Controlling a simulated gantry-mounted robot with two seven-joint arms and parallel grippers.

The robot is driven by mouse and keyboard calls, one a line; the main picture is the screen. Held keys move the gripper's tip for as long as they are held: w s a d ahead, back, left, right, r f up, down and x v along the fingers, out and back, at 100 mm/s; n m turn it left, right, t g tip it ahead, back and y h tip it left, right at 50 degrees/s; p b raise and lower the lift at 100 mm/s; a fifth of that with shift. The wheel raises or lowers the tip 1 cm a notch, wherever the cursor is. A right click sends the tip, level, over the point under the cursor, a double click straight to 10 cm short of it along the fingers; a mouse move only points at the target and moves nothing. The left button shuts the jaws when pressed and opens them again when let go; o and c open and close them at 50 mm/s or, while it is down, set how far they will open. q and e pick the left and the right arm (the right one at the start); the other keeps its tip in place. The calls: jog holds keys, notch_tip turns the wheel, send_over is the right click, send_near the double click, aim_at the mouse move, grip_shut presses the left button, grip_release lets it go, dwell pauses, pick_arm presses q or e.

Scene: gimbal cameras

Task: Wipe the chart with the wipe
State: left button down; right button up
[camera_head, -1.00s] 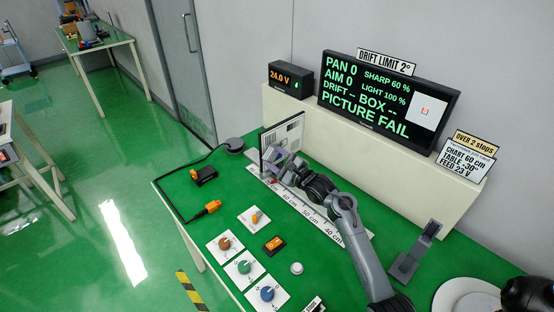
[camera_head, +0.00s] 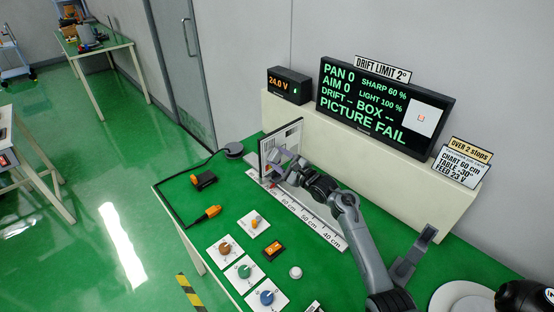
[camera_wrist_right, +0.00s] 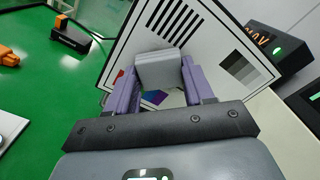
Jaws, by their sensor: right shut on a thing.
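The chart (camera_head: 292,133) is an upright white board with a dark edge, standing at the far end of the ruler. In the right wrist view the chart (camera_wrist_right: 209,35) shows black stripes, grey patches and a coloured area. My right gripper (camera_head: 280,162) is in front of the chart's lower part. Its purple fingers are shut on the wipe (camera_wrist_right: 158,69), a pale grey block. The wipe overlaps the chart in the wrist view and covers part of its markings; I cannot tell whether they touch. My left gripper is not in view.
A ruler strip (camera_head: 311,218) runs along the green table. Knob panels (camera_head: 244,271), an orange switch (camera_head: 273,247) and a cable with an orange connector (camera_head: 207,214) lie nearer the front. A display reading PICTURE FAIL (camera_head: 378,108) stands on a cream ledge (camera_head: 400,168) behind.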

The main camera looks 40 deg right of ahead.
aim_at(283, 147)
jog(key=shift+w+d+r, duration=0.1)
jog(key=shift+d, duration=0.6)
jog(key=shift+w+d+p, duration=0.15)
jog(key=shift+d+p, duration=0.15)
jog(key=shift+d, duration=0.9)
jog(key=shift+w+d+p, duration=0.1)
jog(key=shift+d+p, duration=0.15)
jog(key=shift+d, duration=0.95)
jog(key=shift+p, duration=0.55)
jog(key=shift+a+r+p, duration=0.1)
jog(key=shift+a+p, duration=0.55)
jog(key=shift+p, duration=0.3)
jog(key=shift+s+a+f+p, duration=0.1)
jog(key=shift+a+f+p, duration=0.1)
jog(key=shift+a+p, duration=0.8)
